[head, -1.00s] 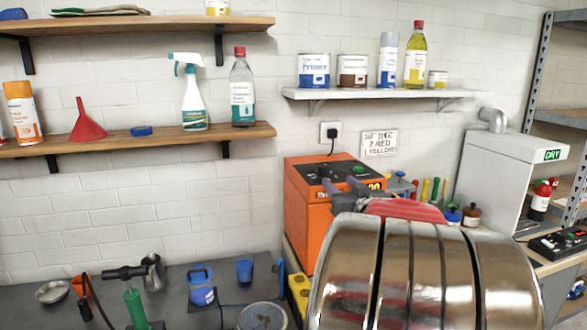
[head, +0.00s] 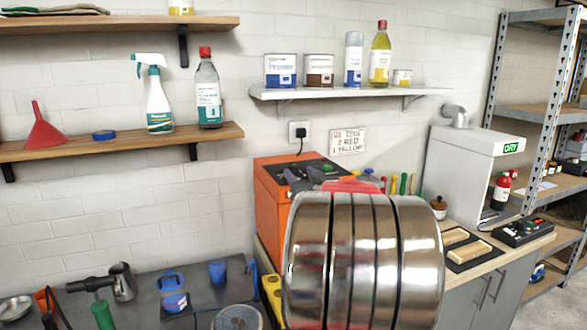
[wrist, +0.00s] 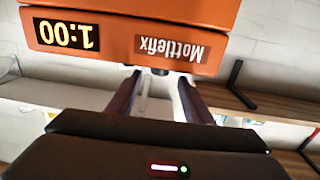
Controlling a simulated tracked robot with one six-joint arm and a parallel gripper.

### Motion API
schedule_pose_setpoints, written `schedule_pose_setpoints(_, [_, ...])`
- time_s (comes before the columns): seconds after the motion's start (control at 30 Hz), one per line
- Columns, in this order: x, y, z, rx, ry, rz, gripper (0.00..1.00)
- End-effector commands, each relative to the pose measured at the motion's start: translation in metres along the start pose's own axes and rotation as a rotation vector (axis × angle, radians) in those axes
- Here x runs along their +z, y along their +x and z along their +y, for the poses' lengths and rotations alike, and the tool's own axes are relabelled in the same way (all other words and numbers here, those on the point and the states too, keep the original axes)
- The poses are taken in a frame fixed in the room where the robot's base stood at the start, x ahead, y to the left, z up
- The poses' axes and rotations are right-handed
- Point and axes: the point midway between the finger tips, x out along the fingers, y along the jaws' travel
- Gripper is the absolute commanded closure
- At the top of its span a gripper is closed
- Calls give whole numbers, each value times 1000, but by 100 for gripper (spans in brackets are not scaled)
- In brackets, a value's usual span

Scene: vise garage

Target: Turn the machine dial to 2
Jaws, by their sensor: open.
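The orange machine (head: 270,212) stands on the counter against the wall, with a dark panel on top. In the wrist view the machine (wrist: 120,12) appears upside down, with a lit display (wrist: 68,34) reading 1:00 and a Mottlefix label. A small dark knob (wrist: 160,71) juts from its edge between my fingertips; I cannot tell its setting or whether it is the dial. My gripper (wrist: 160,84) is open, its two fingers apart on either side of the knob. In the head view my gripper (head: 303,180) is over the machine's top, and my arm hides much of the panel.
A sign (head: 347,141) and a plugged socket (head: 299,131) are on the wall behind. A shelf with cans (head: 280,70) hangs above. A grey box marked DRY (head: 470,165) and a black control box (head: 523,231) stand to the right.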

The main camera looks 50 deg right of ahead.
Motion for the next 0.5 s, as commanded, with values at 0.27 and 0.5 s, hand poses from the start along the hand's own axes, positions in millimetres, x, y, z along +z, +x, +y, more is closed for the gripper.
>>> schedule_pose_setpoints(0.27, [0,38,-1,-1,0,0,53])
schedule_pose_setpoints(0.5, [1,63,0,0,0,-1,53])
